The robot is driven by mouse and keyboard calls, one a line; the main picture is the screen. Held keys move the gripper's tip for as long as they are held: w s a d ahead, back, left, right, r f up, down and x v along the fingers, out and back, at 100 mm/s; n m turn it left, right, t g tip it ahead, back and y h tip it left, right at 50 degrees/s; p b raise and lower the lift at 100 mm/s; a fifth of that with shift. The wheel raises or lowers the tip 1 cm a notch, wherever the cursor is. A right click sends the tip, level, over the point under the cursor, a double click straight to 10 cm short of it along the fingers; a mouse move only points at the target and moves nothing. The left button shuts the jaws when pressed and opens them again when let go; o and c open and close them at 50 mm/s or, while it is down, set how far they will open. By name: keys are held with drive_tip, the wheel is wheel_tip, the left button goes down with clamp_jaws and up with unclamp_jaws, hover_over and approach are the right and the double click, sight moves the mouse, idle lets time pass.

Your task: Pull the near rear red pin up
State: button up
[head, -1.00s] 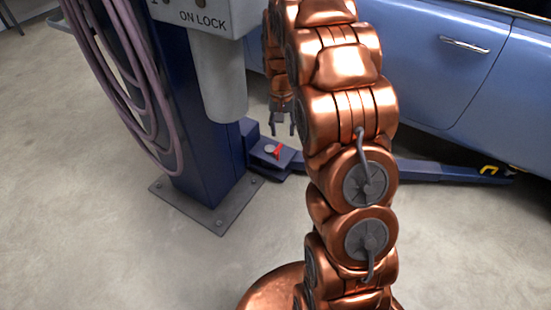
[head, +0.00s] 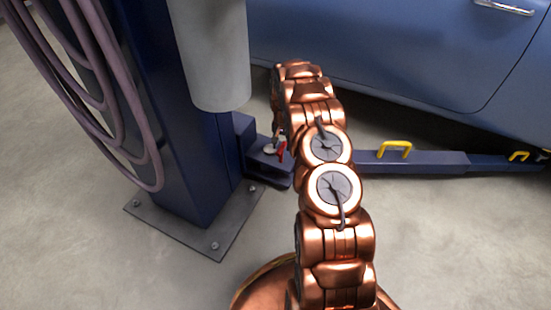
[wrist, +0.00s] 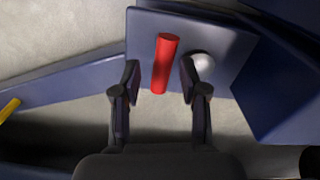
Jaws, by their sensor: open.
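The red pin (wrist: 164,64) stands up from the blue lift arm's pivot plate (wrist: 146,28) in the wrist view, beside a round silver bolt head (wrist: 202,63). My gripper (wrist: 158,76) is open, with one finger on each side of the pin's near end. The pin lies between the fingers, with a gap on both sides. In the head view the red pin (head: 281,150) shows small at the base of the lift post, partly hidden by my arm. My gripper is mostly hidden there.
The blue lift post (head: 186,140) with a grey cylinder (head: 208,55) and looped hoses (head: 85,90) stands at left. A blue lift arm (head: 430,160) with yellow handles (head: 395,150) runs right under the blue car (head: 370,55). Bare floor lies in front.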

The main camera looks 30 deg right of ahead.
sight(281, 157)
drive_tip(key=shift+w+d+f, duration=0.25)
drive_tip(key=shift+w+f, duration=0.05)
drive_tip(key=shift+f, duration=0.35)
wheel_tip(281, 157, down, 7)
drive_tip(key=b, duration=0.2)
drive_tip(key=shift+a+f+b, duration=0.15)
drive_tip(key=shift+f+b, duration=0.05)
drive_tip(key=shift+b, duration=0.1)
clamp_jaws()
